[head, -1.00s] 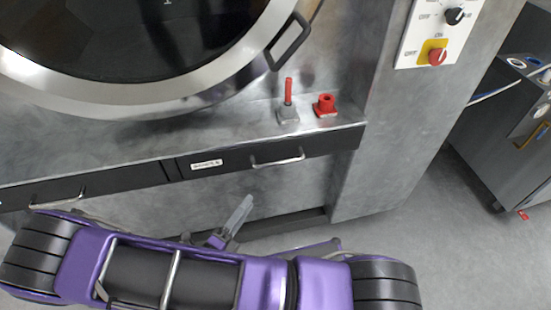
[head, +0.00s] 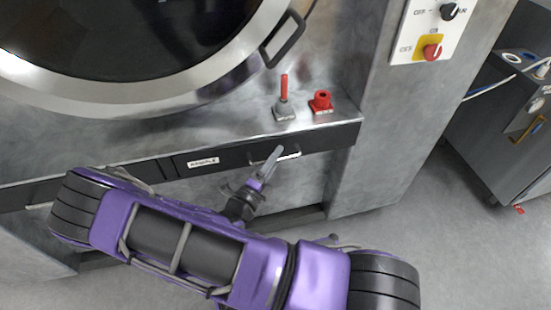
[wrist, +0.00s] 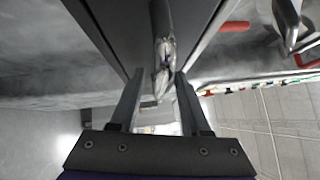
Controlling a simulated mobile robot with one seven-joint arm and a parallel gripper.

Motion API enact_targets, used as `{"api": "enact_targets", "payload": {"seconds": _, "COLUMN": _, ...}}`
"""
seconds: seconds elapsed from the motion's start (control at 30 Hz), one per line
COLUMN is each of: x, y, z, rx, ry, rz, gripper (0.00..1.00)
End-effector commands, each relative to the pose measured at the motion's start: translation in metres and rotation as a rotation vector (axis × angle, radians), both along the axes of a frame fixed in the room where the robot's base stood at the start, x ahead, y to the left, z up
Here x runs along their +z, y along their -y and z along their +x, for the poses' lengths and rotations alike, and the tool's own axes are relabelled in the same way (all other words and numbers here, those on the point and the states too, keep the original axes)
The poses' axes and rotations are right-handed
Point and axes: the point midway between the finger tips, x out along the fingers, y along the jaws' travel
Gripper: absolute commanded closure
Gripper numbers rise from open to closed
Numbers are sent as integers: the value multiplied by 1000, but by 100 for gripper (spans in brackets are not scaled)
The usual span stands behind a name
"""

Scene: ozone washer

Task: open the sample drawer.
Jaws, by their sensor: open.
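The sample drawer (head: 230,161) is a black front with a white label (head: 203,162), set under the grey ledge, and it looks shut. Its silver bar handle (head: 291,155) is on the right part of the front, partly hidden by my gripper (head: 274,156). In the wrist view the drawer front (wrist: 122,30) is a dark panel, and the handle (wrist: 163,45) runs toward the gap of my gripper (wrist: 160,75). The two fingers are open, one on each side of the handle's near end. I cannot tell whether either finger touches it.
A red-handled lever (head: 284,98) and a red knob (head: 321,101) stand on the ledge above the drawer. A round door (head: 225,85) is above left. A second drawer handle (head: 38,206) is at far left. A grey cabinet (head: 490,135) stands right, with clear floor before it.

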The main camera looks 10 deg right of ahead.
Motion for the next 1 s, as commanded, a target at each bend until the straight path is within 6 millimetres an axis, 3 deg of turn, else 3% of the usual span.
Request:
{"api": "enact_targets", "payload": {"seconds": 0.2, "x": 0, "y": 0, "z": 0, "rx": 0, "ry": 0, "rz": 0, "gripper": 53}}
{"api": "enact_targets", "payload": {"seconds": 0.47, "x": 0, "y": 0, "z": 0, "rx": 0, "ry": 0, "rz": 0, "gripper": 98}}
{"api": "enact_targets", "payload": {"seconds": 0.5, "x": 0, "y": 0, "z": 0, "rx": 0, "ry": 0, "rz": 0, "gripper": 100}}
{"api": "enact_targets", "payload": {"seconds": 1.0, "x": 0, "y": 0, "z": 0, "rx": 1, "ry": 1, "rz": 1, "gripper": 100}}
